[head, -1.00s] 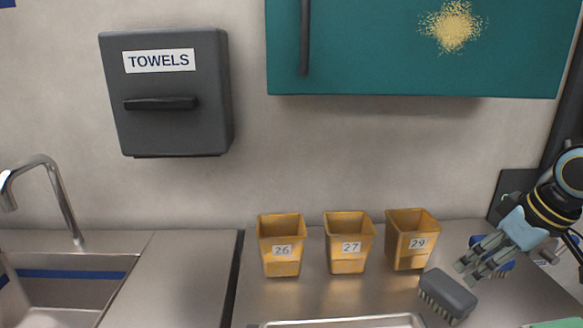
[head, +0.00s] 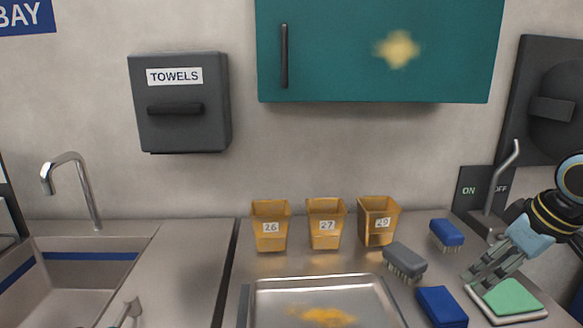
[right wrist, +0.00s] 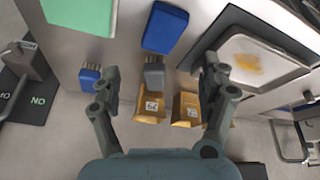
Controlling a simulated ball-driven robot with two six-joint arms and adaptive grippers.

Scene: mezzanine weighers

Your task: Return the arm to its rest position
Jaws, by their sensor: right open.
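My right gripper (head: 484,278) is at the right of the head view, above the steel counter, beside the grey brush and a green pad. In the right wrist view its two fingers (right wrist: 162,80) are spread apart with nothing held between them. The grey brush (head: 405,259) lies on the counter to the left of the gripper, and it also shows in the right wrist view (right wrist: 154,74). My left gripper is in neither view.
Three yellow bins, 26 (head: 270,232), 27 (head: 326,230) and 29 (head: 378,225), stand along the wall. A metal tray (head: 262,292) holds yellow powder.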

